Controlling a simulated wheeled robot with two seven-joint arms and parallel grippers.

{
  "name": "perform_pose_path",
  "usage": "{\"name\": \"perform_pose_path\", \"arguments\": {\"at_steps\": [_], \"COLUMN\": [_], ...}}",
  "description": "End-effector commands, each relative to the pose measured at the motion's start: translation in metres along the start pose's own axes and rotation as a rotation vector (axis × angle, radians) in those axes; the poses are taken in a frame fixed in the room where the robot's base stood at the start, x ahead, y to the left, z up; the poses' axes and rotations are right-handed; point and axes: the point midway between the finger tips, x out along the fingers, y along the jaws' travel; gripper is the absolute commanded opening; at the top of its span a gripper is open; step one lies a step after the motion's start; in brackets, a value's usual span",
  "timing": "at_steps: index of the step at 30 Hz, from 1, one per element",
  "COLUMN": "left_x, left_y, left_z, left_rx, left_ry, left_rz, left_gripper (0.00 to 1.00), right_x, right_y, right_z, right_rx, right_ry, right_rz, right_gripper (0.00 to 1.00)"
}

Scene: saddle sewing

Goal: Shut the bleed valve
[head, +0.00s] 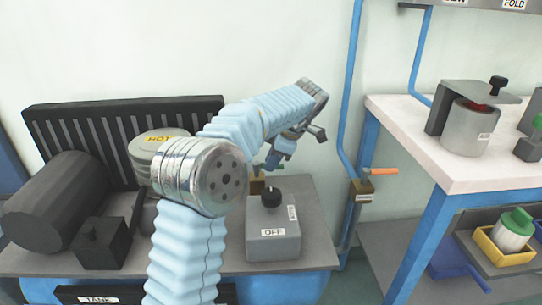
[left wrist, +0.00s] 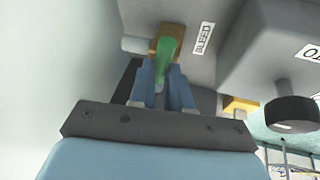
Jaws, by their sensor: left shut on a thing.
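A small brass valve with a green lever handle (left wrist: 168,50) sits at the top middle of the left wrist view, on a short pale pipe stub. In the head view the green handle (head: 272,160) shows partly, behind the grey OFF box. My left gripper (left wrist: 165,85) is shut on the green handle, with its two blue fingers on either side. In the head view my left gripper (head: 277,158) reaches down from the upper right to the handle. My right gripper is not in view.
The grey OFF box (head: 274,238) with a black knob (head: 271,197) stands close in front. A blue pipe with an orange-handled valve (head: 382,171) is to the right. A HOT cylinder (head: 150,141) and dark motor (head: 55,205) are left; a white-topped bench (head: 420,130) is right.

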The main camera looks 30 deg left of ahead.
Motion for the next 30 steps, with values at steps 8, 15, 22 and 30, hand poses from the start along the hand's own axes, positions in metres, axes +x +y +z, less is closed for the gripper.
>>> {"name": "perform_pose_path", "arguments": {"at_steps": [8,15,22,30], "left_x": [-0.0012,-0.0005,0.0000,0.0001], "left_y": [0.0040,0.0045,0.0046,0.0046], "left_z": [0.0002,0.0004,0.0005,0.0004], "left_rx": [-0.117,-0.157,-0.163,-0.161], "left_ry": [0.024,0.030,0.031,0.031], "left_rz": [-0.046,-0.062,-0.064,-0.063], "left_gripper": [0.00,0.00,0.00,0.31], "right_x": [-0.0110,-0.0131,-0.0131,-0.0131], "right_y": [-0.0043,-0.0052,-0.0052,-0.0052], "right_z": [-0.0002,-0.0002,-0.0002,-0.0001], "right_rx": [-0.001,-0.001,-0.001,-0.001], "right_ry": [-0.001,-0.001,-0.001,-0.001], "right_rz": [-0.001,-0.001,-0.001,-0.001], "right_gripper": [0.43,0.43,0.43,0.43]}}
